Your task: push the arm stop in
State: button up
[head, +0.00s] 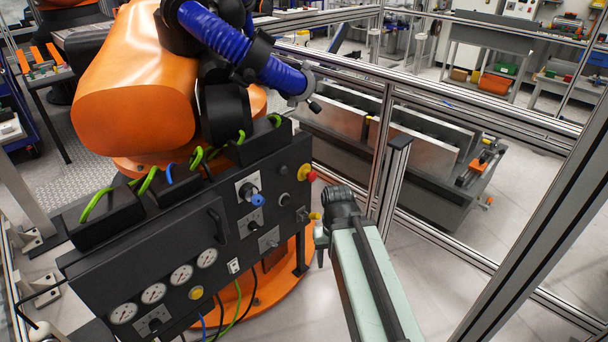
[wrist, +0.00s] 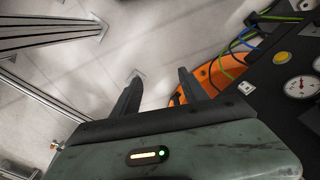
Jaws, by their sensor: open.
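The arm stop appears to be the red mushroom button on a yellow collar (head: 307,173), at the upper right end of the black control panel (head: 150,262) in the head view. My gripper (head: 320,246) is just right of the panel's right end, below the red button and apart from it. In the wrist view the two dark fingers of my gripper (wrist: 159,76) are spread with nothing between them. The red button does not show in the wrist view; part of the panel with gauges (wrist: 300,86) shows at its right.
A small yellow knob (head: 314,215) juts from the panel close to my gripper. Metal fence posts (head: 384,150) rise to the right.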

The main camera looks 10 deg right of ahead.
aim_at(312, 176)
jog(key=u, duration=2.2)
jog(key=k, duration=1.25)
jog(key=z, duration=0.85)
jog(key=i, duration=1.5)
jog(key=u, duration=0.05)
